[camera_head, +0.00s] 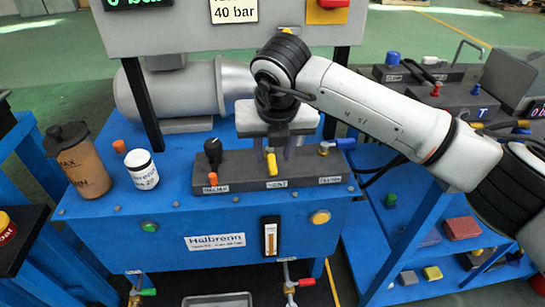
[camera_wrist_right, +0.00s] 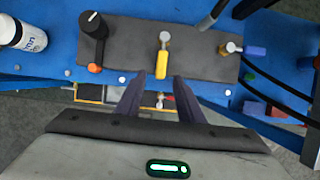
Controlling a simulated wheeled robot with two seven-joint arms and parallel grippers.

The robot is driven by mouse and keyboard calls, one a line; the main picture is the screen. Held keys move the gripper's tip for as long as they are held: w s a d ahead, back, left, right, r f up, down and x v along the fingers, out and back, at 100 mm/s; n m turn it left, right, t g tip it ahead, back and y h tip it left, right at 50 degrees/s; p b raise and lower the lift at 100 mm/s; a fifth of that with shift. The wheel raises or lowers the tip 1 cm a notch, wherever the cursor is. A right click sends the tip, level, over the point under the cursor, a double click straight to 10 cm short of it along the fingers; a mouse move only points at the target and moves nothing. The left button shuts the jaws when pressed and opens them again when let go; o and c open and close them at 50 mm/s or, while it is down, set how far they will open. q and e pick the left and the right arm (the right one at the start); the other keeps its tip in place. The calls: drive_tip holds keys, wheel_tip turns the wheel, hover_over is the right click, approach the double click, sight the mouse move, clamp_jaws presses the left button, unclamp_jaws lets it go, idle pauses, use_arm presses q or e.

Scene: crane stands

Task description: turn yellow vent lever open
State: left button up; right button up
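The yellow vent lever (camera_head: 272,164) is on the dark valve block (camera_head: 235,184) on the blue bench, above the label VENT. Its handle points toward the front of the block. It also shows in the right wrist view (camera_wrist_right: 163,65), with a metal hub at its far end. My right gripper (camera_head: 273,153) is above the block, with its fingers apart and empty. In the right wrist view, the fingertips (camera_wrist_right: 159,80) are on either side of the handle's near end, with no clear contact. My left gripper is not in view.
On the same block are a black knob (camera_head: 213,150) with an orange tip at the left and a blue-handled valve (camera_head: 345,143) at the right. A white jar (camera_head: 142,168) and a brown shaker bottle (camera_head: 78,160) stand left. A grey tank (camera_head: 180,90) is behind.

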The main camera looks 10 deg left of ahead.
drive_tip(key=v, duration=0.5)
drive_tip(key=shift+r, duration=0.1)
